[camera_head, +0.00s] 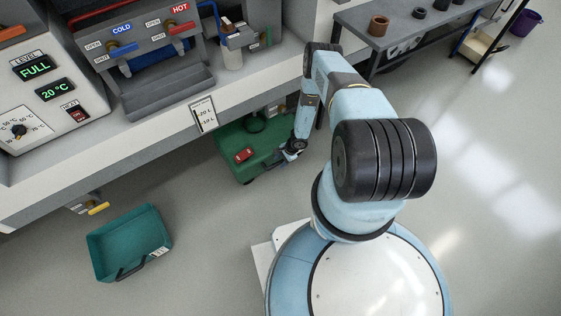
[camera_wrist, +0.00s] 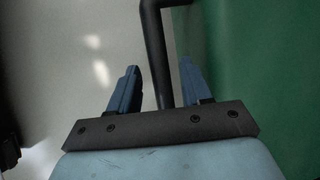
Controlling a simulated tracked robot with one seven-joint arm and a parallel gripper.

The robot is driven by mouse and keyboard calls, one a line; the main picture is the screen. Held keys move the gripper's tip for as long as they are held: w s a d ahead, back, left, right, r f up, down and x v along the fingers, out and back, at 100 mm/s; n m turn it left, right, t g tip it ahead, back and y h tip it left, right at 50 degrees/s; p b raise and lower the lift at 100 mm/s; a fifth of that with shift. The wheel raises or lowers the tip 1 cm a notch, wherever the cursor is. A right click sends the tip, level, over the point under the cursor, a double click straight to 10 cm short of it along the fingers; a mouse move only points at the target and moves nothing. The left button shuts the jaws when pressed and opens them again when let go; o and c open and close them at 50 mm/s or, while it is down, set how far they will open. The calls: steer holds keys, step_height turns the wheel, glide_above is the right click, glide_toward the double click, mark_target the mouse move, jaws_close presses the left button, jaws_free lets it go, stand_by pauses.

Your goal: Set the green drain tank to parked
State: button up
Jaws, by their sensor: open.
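The green drain tank (camera_head: 228,156) stands on the floor under the edge of the white counter, with a red cap on its top and a dark hose above it. My gripper (camera_head: 290,153) is down at the tank's right front side. In the wrist view my gripper (camera_wrist: 152,88) is open, with a dark bar-like handle (camera_wrist: 157,50) between its two blue fingers and no visible grip on it. The tank's green wall (camera_wrist: 260,75) fills the right of that view. My arm hides part of the tank's right side.
A teal open tray (camera_head: 130,240) lies on the floor at left, below a yellow-handled valve (camera_head: 98,208). The counter (camera_head: 150,130) overhangs the tank. A grey bench (camera_head: 400,30) stands at the upper right, with a purple bucket (camera_head: 526,22) beyond. The floor at right is clear.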

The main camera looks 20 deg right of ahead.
jaws_close()
stand_by(0.3)
stand_by(0.3)
